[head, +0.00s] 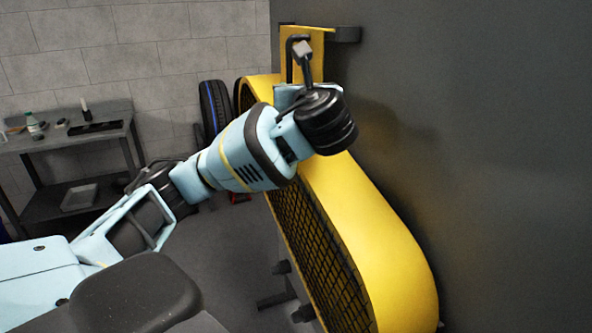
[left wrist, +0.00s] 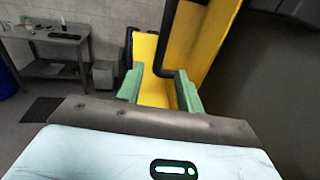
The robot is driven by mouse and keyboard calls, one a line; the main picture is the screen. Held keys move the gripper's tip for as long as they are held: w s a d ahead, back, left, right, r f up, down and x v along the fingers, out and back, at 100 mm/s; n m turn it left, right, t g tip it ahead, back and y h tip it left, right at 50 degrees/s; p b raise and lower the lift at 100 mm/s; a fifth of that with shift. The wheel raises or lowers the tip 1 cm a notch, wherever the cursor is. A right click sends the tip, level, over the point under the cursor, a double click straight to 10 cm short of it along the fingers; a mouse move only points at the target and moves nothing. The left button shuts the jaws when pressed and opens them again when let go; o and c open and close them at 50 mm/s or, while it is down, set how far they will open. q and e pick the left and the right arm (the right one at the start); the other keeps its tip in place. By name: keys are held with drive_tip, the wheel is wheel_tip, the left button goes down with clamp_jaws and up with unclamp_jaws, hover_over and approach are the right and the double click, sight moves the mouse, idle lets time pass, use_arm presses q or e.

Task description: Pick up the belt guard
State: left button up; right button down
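The belt guard (head: 375,235) is a long yellow cover with a dark mesh face, standing upright along the dark wall. A yellow plate with a black bar handle (head: 290,62) is at its top. My left arm reaches to this top end, and its wrist hides part of the guard. In the left wrist view my left gripper (left wrist: 160,88) has its two green fingers apart. Yellow guard surface (left wrist: 205,35) and the dark handle bar (left wrist: 175,45) show beyond and between them. I cannot tell whether either finger touches the bar. My right gripper is not in view.
A dark wall (head: 490,150) runs close along the guard's right side. A grey workbench (head: 75,140) with small items stands at the left against a block wall. A tyre (head: 214,108) stands behind the guard. Grey floor (head: 225,240) is open left of the guard.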

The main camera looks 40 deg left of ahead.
sight(290, 79)
use_arm(q)
drive_tip(key=shift+x, duration=3.9)
drive_tip(key=shift+s, duration=0.1)
clamp_jaws()
drive_tip(key=shift+r, duration=0.2)
